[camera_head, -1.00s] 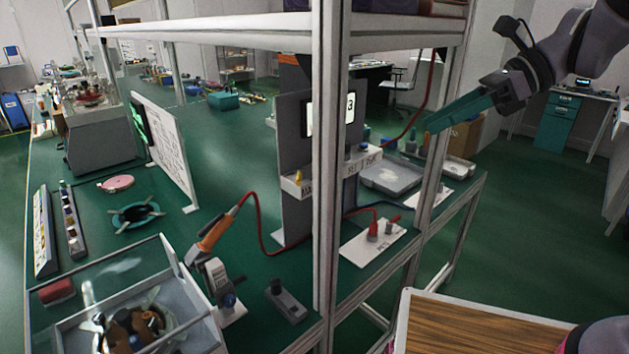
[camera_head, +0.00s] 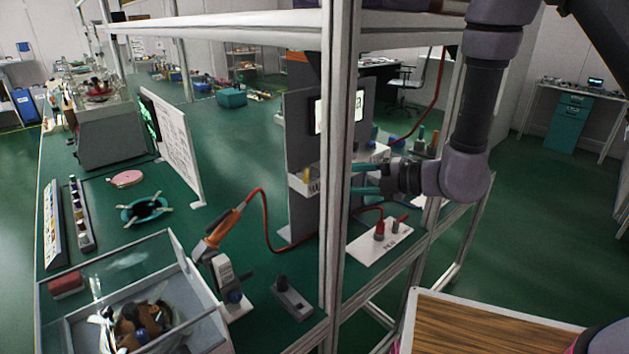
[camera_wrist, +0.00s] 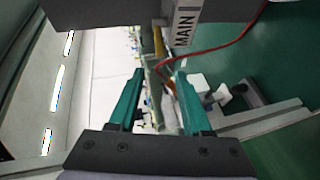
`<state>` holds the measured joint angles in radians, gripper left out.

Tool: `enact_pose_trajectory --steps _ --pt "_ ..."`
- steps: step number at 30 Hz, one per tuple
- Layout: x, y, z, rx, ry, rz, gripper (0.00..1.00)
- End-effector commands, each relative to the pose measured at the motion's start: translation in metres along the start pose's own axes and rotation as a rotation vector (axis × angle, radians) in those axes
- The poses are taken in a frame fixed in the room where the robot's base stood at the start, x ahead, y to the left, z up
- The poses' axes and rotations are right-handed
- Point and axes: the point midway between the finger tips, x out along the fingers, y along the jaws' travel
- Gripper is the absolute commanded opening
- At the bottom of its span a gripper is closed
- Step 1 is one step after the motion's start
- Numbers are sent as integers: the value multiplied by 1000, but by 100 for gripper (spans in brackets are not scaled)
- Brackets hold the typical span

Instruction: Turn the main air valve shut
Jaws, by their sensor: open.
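The main air valve is a small yellow lever (camera_head: 307,174) on a pale block labelled MAIN (camera_head: 314,188), on the grey panel behind the metal post. In the wrist view a yellow lever (camera_wrist: 159,44) shows beside the MAIN label (camera_wrist: 184,28), beyond the fingertips. My gripper (camera_head: 356,178) has teal fingers, open and empty, pointing left at about the block's height. It is right of the lever, apart from it, with the post between them in the head view. In the wrist view my gripper (camera_wrist: 158,74) has a clear gap between its fingers.
The metal post (camera_head: 341,150) and shelf above (camera_head: 240,24) stand close to my arm. A red hose (camera_head: 262,215) loops from the orange tool (camera_head: 222,228). A white plate with red fittings (camera_head: 370,247) lies below my gripper. A wooden-topped surface (camera_head: 490,325) is at front right.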

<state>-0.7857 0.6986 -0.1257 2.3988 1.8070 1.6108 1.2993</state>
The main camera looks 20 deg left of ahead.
Motion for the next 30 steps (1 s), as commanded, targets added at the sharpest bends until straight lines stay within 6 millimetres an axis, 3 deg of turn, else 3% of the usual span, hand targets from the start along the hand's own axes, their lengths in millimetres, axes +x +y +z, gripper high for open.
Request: enact_pose_trajectory --steps 6,12,25,29,30 --pt "44 0 -1 -6 5 0 49" --pt "72 1 -1 -5 3 0 49" --pt "82 1 0 -5 2 0 49" --pt "82 1 0 -5 2 0 0" --pt "82 1 0 -5 2 0 0"
